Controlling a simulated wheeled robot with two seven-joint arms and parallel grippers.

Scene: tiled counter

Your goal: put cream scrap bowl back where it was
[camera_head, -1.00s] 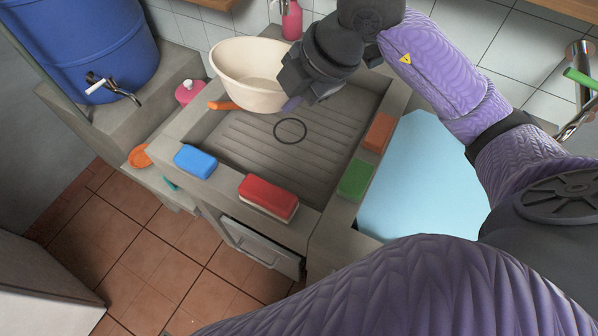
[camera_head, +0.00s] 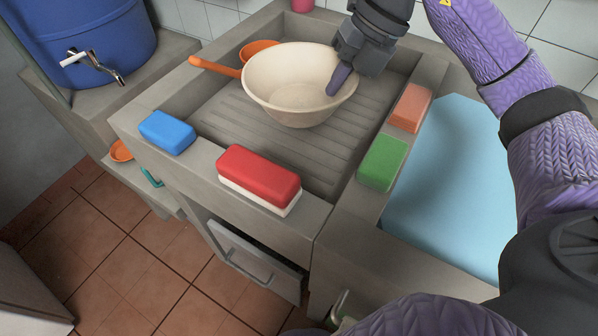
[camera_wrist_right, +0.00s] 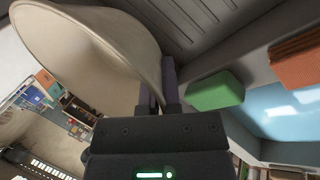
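The cream scrap bowl (camera_head: 290,85) is at the back of the grooved grey sink basin (camera_head: 270,150). It is tilted a little, with its inside toward the head camera. My right gripper (camera_head: 342,78) is at the bowl's right rim, one dark finger inside the bowl. In the right wrist view, the gripper (camera_wrist_right: 160,88) has its fingers on either side of the rim of the bowl (camera_wrist_right: 85,45). The bowl covers the drain and part of an orange ladle. Whether its base touches the basin cannot be told. My left gripper is not in view.
A blue sponge (camera_head: 167,132) and a red-and-white brush (camera_head: 258,178) lie on the front ledge. Green (camera_head: 382,163) and orange (camera_head: 410,108) blocks lie on the divider. An orange ladle handle (camera_head: 215,67) rests left of the bowl. The basin's front is clear.

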